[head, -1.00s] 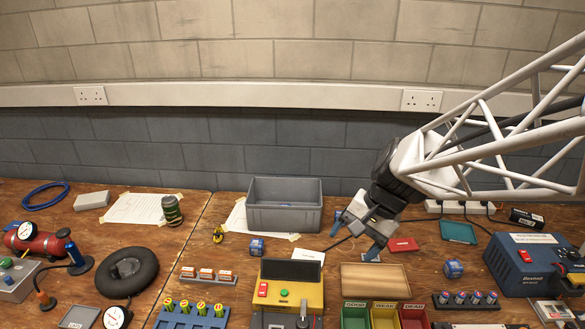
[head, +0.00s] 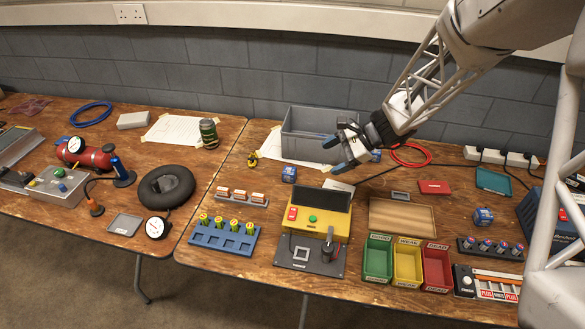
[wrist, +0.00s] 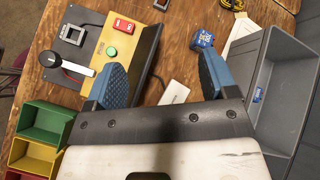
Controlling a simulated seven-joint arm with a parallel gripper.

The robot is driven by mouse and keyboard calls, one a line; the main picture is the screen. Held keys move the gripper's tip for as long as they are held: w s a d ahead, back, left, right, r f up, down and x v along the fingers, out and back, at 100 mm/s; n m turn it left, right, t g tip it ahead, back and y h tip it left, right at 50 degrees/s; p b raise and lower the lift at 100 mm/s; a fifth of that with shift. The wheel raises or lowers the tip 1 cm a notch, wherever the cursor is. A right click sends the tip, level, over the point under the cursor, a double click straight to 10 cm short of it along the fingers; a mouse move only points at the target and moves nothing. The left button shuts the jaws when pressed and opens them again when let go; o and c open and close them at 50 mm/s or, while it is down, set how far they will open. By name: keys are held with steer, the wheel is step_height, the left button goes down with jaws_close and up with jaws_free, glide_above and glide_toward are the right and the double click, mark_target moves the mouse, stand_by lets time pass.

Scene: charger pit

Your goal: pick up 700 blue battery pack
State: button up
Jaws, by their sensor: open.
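A blue battery pack (head: 289,174) stands on the bench between the grey crate and the yellow tester. It also shows in the wrist view (wrist: 203,40), beyond the right fingertip; its number is too small to read surely. A second blue pack (head: 483,217) stands right of the wooden tray. My gripper (head: 335,156) is open and empty, in the air by the front right of the crate, right of the first pack. In the wrist view its blue-tipped fingers (wrist: 158,72) are apart with bare bench and a white card between them.
The grey crate (head: 293,146) stands behind, with a small blue thing (wrist: 258,95) in it. The yellow tester (head: 318,222), the card (head: 338,185), the wooden tray (head: 402,218) and green, yellow and red bins (head: 408,262) are in front.

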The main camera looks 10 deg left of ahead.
mark_target(289, 173)
steer(key=w+a+f+m+y, duration=0.1)
steer(key=w+a+f+m, duration=0.1)
steer(key=f, duration=0.3)
steer(key=w+a+f+m+t+y, duration=0.1)
steer(key=w+a+f+m, duration=0.1)
steer(key=w+f, duration=0.3)
steer(key=w+a+f+m+y, duration=0.1)
steer(key=w+a+f+m, duration=0.1)
steer(key=w+a+f, duration=0.2)
step_height(289, 173, down, 3)
steer(key=shift+a+f+m+t+y, duration=0.1)
steer(key=shift+m+t+y, duration=0.2)
steer(key=shift+m+t, duration=0.1)
steer(key=shift+a, duration=0.1)
steer(key=shift+x, duration=1.2)
steer(key=shift+a, duration=0.1)
steer(key=shift+x, duration=2.5)
steer(key=shift+f, duration=0.15)
steer(key=shift+c, duration=0.2)
